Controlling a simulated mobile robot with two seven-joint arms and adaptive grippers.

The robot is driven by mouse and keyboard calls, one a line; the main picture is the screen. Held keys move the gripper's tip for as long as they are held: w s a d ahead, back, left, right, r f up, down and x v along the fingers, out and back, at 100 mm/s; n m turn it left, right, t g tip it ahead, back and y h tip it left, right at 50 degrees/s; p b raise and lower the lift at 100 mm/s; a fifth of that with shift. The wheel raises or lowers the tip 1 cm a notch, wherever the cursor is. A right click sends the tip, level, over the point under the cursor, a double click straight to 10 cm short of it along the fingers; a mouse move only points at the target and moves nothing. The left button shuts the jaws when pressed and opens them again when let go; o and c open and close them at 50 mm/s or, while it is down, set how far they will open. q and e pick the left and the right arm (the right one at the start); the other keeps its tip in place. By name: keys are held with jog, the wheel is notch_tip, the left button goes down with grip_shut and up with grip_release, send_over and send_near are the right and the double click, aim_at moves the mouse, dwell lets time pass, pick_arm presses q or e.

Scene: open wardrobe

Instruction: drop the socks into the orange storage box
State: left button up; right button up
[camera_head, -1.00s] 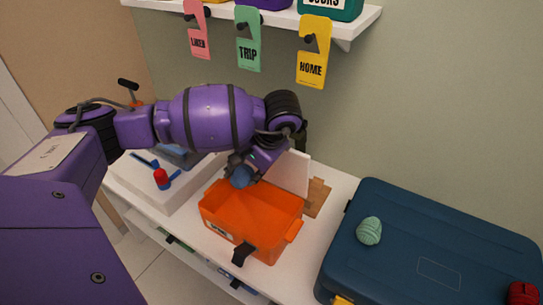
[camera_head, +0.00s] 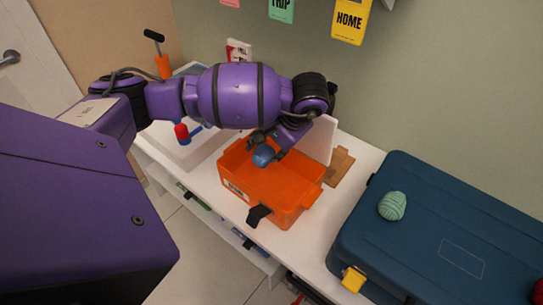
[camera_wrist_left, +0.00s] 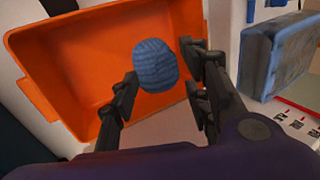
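The orange storage box (camera_head: 287,206) stands open on the white bench, and its interior also shows in the left wrist view (camera_wrist_left: 75,65). My left gripper (camera_head: 266,144) is over the box, pointing down. It is shut on a rolled blue sock ball (camera_head: 264,156), which shows between the fingertips in the left wrist view (camera_wrist_left: 156,66). A rolled pale green sock ball (camera_head: 392,206) lies on the dark blue suitcase (camera_head: 440,215). A red item (camera_head: 538,291), perhaps another sock ball, is cut off at the right edge. My right gripper is not seen.
A white panel (camera_head: 320,140) stands upright behind the box, beside a brown wooden piece (camera_head: 340,165). A white tray with a red-and-blue object (camera_head: 182,133) is left of the box. Hanging tags, one reading HOME (camera_head: 350,20), are above.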

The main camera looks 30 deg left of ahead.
pick_arm(q)
jog(key=shift+o, duration=1)
jog(key=shift+r, duration=0.1)
jog(key=v, duration=1.2)
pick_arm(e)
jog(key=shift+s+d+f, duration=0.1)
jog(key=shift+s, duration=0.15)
